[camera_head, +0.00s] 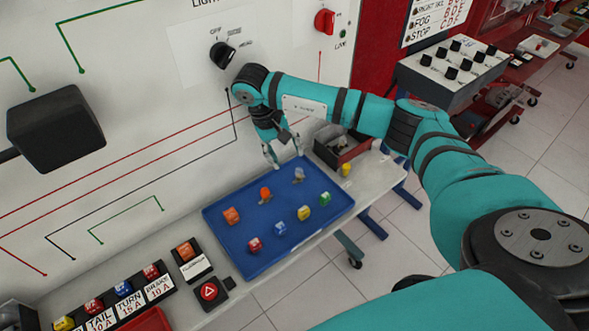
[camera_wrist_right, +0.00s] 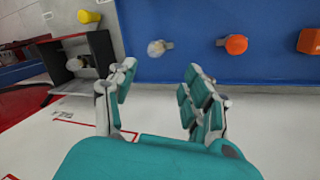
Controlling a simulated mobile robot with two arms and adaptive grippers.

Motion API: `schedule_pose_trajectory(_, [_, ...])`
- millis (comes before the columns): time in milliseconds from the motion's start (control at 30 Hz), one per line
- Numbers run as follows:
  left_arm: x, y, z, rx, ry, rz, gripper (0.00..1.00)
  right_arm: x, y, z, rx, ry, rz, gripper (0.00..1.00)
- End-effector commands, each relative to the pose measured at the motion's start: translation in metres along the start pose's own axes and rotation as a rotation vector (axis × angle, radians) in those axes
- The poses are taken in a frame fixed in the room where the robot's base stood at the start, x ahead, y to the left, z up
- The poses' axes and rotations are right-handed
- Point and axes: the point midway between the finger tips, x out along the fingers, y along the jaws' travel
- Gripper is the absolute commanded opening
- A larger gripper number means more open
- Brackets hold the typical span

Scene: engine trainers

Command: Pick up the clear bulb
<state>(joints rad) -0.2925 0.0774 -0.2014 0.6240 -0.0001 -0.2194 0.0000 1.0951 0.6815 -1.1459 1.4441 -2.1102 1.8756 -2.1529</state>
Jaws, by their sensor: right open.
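The clear bulb (camera_head: 299,175) lies near the back right of the blue tray (camera_head: 225,226). It also shows in the right wrist view (camera_wrist_right: 157,48), beyond and between the fingers. My right gripper (camera_head: 285,159) is over the back edge of the tray, a little left of the clear bulb. In the right wrist view the right gripper (camera_wrist_right: 160,92) has its fingers spread with nothing between them, apart from the bulb. My left gripper does not show in either view.
An orange bulb (camera_head: 265,194) lies left of the clear bulb. Several coloured fuses, such as the red one (camera_head: 254,245), share the tray. A dark bin (camera_head: 343,148) and a yellow bulb (camera_head: 346,169) stand right of it. The white panel (camera_head: 130,160) rises close behind.

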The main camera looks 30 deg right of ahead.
Motion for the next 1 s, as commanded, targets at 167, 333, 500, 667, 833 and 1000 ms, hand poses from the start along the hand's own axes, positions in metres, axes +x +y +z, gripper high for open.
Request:
schedule_pose_trajectory(167, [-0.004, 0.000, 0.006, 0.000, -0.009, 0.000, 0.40, 0.019, 0.003, 0.001, -0.001, -0.004, 0.008, 0.51])
schedule_pose_trajectory(333, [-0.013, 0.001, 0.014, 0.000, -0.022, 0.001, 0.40, 0.039, 0.008, 0.005, -0.001, -0.007, 0.008, 0.51])
schedule_pose_trajectory(500, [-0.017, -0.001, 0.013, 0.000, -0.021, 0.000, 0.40, 0.064, 0.009, 0.006, -0.001, -0.005, 0.004, 0.51])
schedule_pose_trajectory(667, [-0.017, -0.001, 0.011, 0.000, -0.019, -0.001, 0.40, 0.072, 0.009, 0.005, -0.001, -0.002, 0.004, 0.51])
schedule_pose_trajectory(833, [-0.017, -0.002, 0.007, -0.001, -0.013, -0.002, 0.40, 0.072, 0.009, 0.005, -0.001, -0.002, 0.004, 0.51])
schedule_pose_trajectory(1000, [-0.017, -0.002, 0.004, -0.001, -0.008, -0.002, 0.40, 0.072, 0.009, 0.005, -0.001, -0.002, 0.003, 0.28])
